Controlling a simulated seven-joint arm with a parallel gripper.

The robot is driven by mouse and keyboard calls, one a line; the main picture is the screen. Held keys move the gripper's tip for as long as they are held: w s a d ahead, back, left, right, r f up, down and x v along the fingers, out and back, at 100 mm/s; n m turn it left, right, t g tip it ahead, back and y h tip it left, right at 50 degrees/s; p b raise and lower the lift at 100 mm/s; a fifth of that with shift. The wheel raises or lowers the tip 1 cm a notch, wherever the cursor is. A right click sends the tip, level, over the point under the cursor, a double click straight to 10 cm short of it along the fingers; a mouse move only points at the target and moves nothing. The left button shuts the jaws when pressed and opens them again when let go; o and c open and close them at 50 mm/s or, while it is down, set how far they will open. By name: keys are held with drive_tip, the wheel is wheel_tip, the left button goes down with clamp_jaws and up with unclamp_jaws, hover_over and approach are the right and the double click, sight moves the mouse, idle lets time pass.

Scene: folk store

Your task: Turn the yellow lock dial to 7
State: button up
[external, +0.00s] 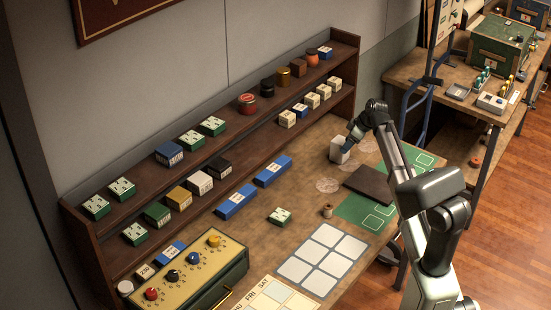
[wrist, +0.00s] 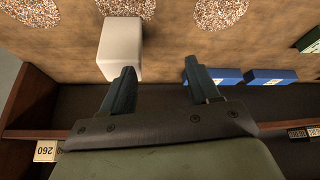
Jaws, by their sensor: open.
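The yellow lock dial (external: 214,240) is at the right end of a row of knobs on a yellow-topped green box (external: 190,275) at the front left. Red, black and blue knobs stand in the same row. The number the yellow dial points to is too small to read. My gripper (external: 349,144) is far from the dial, at the far end of the table, close to a white block (external: 338,153). In the wrist view my gripper (wrist: 158,68) is open with nothing between its fingers. The white block (wrist: 120,45) is beside one fingertip; contact cannot be told.
A two-level shelf (external: 140,190) with small boxes and jars runs along the wall. Blue boxes (external: 236,201) lie in front of it. A dark flat slab (external: 369,186), a spool (external: 327,211) and a white-squared mat (external: 322,258) lie on the table. The mid-table is partly clear.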

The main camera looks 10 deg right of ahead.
drive_tip(key=s+a+r+n+g, duration=0.1)
drive_tip(key=s+a+r+n, duration=0.15)
drive_tip(key=a, duration=0.55)
drive_tip(key=s+a+r+n, duration=0.1)
drive_tip(key=s+a, duration=0.3)
drive_tip(key=a, duration=0.5)
wheel_tip(320, 180, up, 8)
drive_tip(key=n+g, duration=0.5)
drive_tip(key=n, duration=0.3)
hover_over(213, 238)
drive_tip(key=w+d, duration=0.3)
drive_tip(key=d, duration=0.2)
drive_tip(key=shift+t, duration=0.3)
drive_tip(key=x, duration=1.3)
drive_tip(key=shift+s+d+f, duration=0.1)
drive_tip(key=shift+f, duration=0.1)
drive_tip(key=shift+c, duration=0.2)
drive_tip(key=c, duration=1)
drive_tip(key=shift+m, duration=0.25)
